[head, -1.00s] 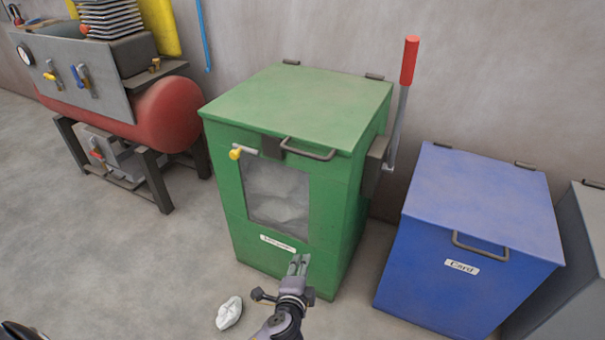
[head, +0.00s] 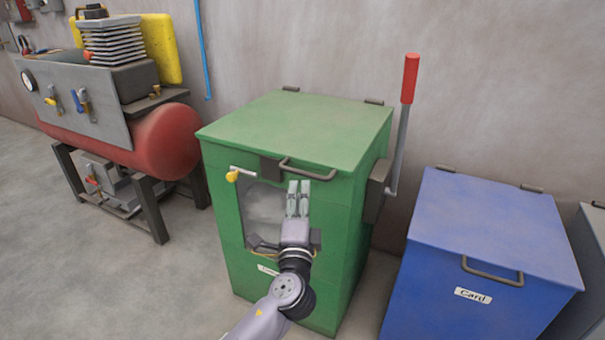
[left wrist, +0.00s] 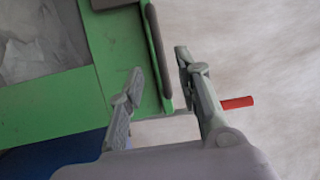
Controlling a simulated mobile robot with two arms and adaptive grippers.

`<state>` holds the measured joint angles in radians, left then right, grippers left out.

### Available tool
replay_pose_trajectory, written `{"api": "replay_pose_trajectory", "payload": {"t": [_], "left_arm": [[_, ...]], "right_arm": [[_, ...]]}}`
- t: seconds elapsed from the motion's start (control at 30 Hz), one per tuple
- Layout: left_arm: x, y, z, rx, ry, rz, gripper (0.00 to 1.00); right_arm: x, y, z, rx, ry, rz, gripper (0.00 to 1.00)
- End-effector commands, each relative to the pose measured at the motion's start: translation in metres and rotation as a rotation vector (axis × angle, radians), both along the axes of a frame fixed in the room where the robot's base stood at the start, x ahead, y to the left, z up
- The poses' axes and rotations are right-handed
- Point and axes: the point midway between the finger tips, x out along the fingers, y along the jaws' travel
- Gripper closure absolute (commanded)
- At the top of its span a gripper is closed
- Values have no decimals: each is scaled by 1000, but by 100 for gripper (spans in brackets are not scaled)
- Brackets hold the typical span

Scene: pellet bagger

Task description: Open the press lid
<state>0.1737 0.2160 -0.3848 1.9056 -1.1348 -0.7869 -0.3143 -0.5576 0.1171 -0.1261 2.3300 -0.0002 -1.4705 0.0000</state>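The green press (head: 345,215) stands against the wall with its lid (head: 300,125) down. A dark bar handle (head: 325,176) is on the lid's front edge, and a yellow-knobbed latch (head: 233,175) is at the front left. My left gripper (head: 298,184) is in front of the press, just below the handle. In the left wrist view its fingers (left wrist: 159,62) are open, with a dark bar (left wrist: 156,50), which looks like the handle, lying between or just beyond the tips. I cannot tell whether they touch it. My right gripper is not in view.
A lever with a red grip (head: 410,78) rises at the press's right side. A blue card bin (head: 490,220) stands to the right. A red tank machine (head: 165,142) stands to the left. Floor (head: 130,275) between that machine and the press is clear.

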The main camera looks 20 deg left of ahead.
Motion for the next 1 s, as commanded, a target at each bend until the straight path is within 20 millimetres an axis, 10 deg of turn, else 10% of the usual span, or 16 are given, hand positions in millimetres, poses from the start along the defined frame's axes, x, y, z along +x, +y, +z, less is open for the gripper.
{"api": "replay_pose_trajectory", "payload": {"t": [0.4,1.0], "left_arm": [[68,22,12,0,0,-1,69],[76,25,14,-1,1,-1,81]], "right_arm": [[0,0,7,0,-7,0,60],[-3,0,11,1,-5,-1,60]]}}
